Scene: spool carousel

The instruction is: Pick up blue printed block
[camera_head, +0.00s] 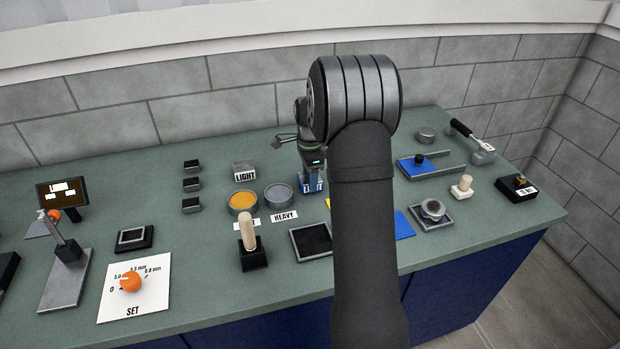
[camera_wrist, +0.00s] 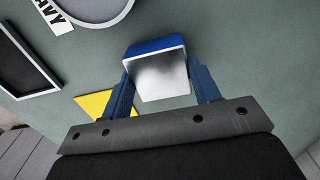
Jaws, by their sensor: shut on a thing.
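The blue printed block (camera_head: 311,185) is at the middle of the bench in the head view, with white lettering on its front. In the wrist view the block (camera_wrist: 155,46) shows a blue side and a pale grey shiny face. My gripper (camera_wrist: 158,78) is shut on it, with one blue finger on each side. In the head view my gripper (camera_head: 312,168) is above the block, partly hidden behind my arm. I cannot tell whether the block touches the bench.
Left of the block are an orange-filled dish (camera_head: 242,201), a grey dish (camera_head: 278,196) by a HEAVY label, and a wooden-handled stamp (camera_head: 248,240). A black-topped tray (camera_head: 313,241) lies in front. A yellow patch (camera_wrist: 93,103) lies beside my gripper. Blue plates stand right.

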